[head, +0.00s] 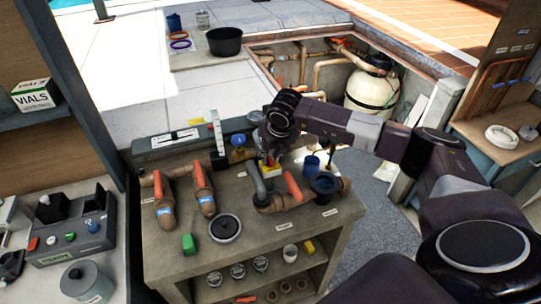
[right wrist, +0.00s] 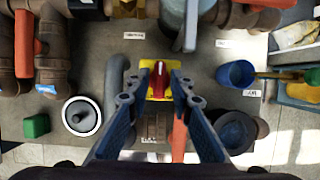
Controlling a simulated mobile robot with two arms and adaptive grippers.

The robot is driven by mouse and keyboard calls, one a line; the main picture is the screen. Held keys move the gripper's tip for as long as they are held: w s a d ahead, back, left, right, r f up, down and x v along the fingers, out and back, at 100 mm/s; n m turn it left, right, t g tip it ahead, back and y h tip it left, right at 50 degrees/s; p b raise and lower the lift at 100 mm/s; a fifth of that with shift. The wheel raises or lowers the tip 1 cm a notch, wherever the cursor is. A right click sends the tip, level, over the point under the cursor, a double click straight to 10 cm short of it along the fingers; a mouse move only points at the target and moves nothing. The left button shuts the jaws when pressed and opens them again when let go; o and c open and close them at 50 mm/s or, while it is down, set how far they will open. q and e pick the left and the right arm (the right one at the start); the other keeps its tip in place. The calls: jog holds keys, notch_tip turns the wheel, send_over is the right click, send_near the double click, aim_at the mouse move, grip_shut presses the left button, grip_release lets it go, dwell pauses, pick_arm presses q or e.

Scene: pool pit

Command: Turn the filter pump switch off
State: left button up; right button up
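The filter pump switch shows in the right wrist view as a yellow plate with a red handle (right wrist: 159,79). In the head view its yellow and red part (head: 268,170) is partly hidden under my right gripper (head: 270,153). In the right wrist view my right gripper (right wrist: 160,76) is open, its fingertips on either side of the red handle with gaps visible. Whether a fingertip touches the plate cannot be told. The handle lies roughly along the view's up-down direction. My left gripper is not in view.
Pipes with orange valve handles (head: 203,176) stand on the workbench, left of the switch. A grey pipe (right wrist: 117,85) runs close beside the switch. A dark cup (head: 325,185), blue cup (head: 312,163), round-lidded pot (head: 225,228) and green block (head: 188,243) stand around it.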

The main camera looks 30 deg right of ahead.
grip_shut()
